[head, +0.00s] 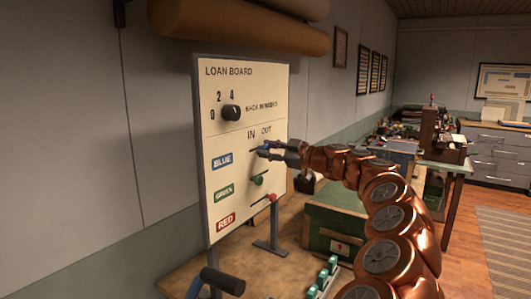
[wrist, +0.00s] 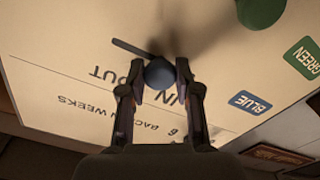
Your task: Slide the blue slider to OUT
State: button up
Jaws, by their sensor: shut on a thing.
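The blue slider's round knob (wrist: 159,73) sits between my fingertips (wrist: 156,80) in the wrist view, and my gripper is shut on it. In that upside-down view, a dark stretch of its slot (wrist: 130,47) shows on the OUT side of the knob. The rest of the slot is hidden by the knob and fingers. In the head view my gripper (head: 272,149) reaches the board from the right, at the blue row below the IN and OUT words. The blue label (head: 222,161) is left of it.
The upright loan board (head: 220,140) also carries a green slider knob (head: 258,180) and a red one (head: 273,197) below, and a black dial (head: 231,112) above. A green box (head: 335,225) stands on the bench at right, with small green-topped items (head: 322,278) in front.

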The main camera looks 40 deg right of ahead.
jog(key=shift+w+d, duration=0.25)
jog(key=shift+d, duration=0.4)
jog(key=shift+w+d, duration=0.25)
jog(key=shift+d, duration=0.45)
jog(key=shift+w+d, duration=0.25)
jog(key=shift+d, duration=0.4)
jog(key=o, duration=1)
jog(key=shift+b+v, duration=2.5)
jog(key=shift+v, duration=2.05)
